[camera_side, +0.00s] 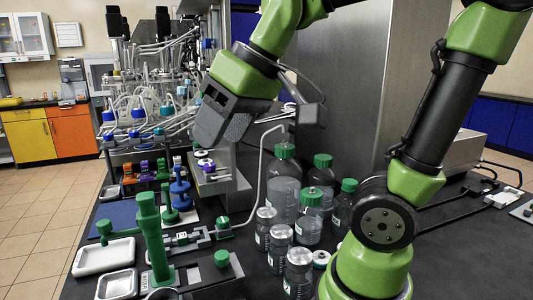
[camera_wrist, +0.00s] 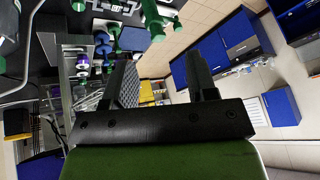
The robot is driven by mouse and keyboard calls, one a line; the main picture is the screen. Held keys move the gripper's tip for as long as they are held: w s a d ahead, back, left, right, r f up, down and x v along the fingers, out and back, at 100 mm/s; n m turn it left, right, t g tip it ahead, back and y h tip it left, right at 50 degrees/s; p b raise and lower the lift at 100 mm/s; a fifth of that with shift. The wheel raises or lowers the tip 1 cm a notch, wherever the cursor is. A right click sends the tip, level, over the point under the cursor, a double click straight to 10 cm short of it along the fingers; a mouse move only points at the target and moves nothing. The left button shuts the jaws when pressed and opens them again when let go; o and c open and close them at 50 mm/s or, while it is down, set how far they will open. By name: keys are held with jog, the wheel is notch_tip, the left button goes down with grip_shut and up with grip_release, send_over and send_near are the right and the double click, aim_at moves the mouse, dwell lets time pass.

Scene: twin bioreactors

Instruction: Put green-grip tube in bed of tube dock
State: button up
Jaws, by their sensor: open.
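A pale thin tube (camera_side: 261,165) curves down from the bioreactor side to the bench. Its lower end meets a small green grip (camera_side: 222,223) beside a grey fixture (camera_side: 187,240) in the side view. This low grey fixture looks like the tube dock. I cannot tell whether the tube lies in its bed. My gripper (camera_side: 222,138) hangs above and behind the fixture, well clear of the green grip. In the wrist view my gripper (camera_wrist: 163,75) has its two dark fingers apart, with nothing between them. The green grip cannot be surely picked out in the wrist view.
A green post (camera_side: 152,238) and a blue stand (camera_side: 181,190) rise at the left of the fixture. Green-capped bottles (camera_side: 284,175) and several silver-lidded jars (camera_side: 280,247) crowd the right. White trays (camera_side: 103,256) lie front left. A purple-topped vial (camera_side: 206,163) is below my gripper.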

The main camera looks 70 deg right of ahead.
jog(key=s+a+f+m+t, duration=0.1)
jog(key=s+f+m, duration=0.1)
jog(key=s, duration=0.4)
jog(key=shift+s+a+f+m+y, duration=0.15)
jog(key=shift+s+f+m+y, duration=0.15)
jog(key=shift+s+m, duration=0.1)
jog(key=shift+o, duration=0.3)
dwell(1.1)
